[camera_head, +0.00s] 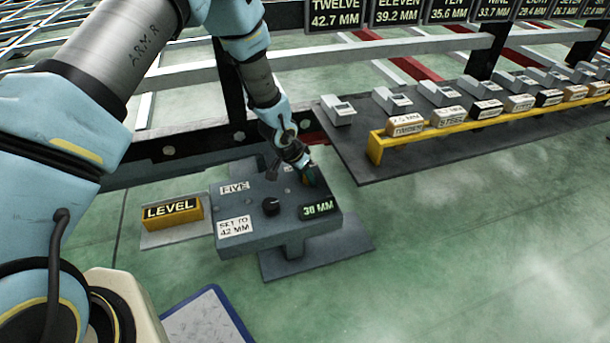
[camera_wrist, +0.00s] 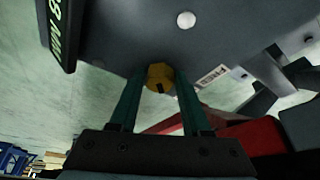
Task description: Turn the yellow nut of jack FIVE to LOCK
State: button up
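Jack FIVE (camera_head: 250,215) is a grey box on the green floor. It has a black knob (camera_head: 271,207), a "SET TO 42 MM" label (camera_head: 235,227) and a display (camera_head: 318,209) reading 38 MM. My gripper (camera_head: 309,176) reaches down at the box's far right part; the nut is hidden there. In the wrist view the yellow nut (camera_wrist: 160,77), with a dark mark on its face, lies between the two green fingertips of my gripper (camera_wrist: 160,80). I cannot tell whether they touch it. A small white label (camera_wrist: 213,76) beside it is hard to read. No LOCK mark is legible.
A yellow LEVEL block (camera_head: 172,210) stands left of the jack. A dark bench (camera_head: 375,160) with a yellow rail (camera_head: 376,148) and several labelled blocks is at right. Chassis beams (camera_head: 180,153) run just behind the jack. The floor at front right is clear.

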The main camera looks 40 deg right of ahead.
grip_shut()
jog(key=shift+w+r+m+g+p, duration=0.15)
jog(key=shift+r+m+g+p, duration=0.15)
jog(key=shift+m+p, duration=0.6)
jog(key=shift+f+m+g+p, duration=0.3)
jog(key=shift+m+p, duration=0.2)
jog(key=shift+p, duration=0.4)
jog(key=shift+o, duration=2.2)
grip_release()
jog(key=p+v, duration=0.2)
jog(key=v, duration=0.8)
jog(key=shift+a+r+p, duration=0.2)
jog(key=shift+r+p, duration=0.1)
jog(key=shift+r, duration=0.05)
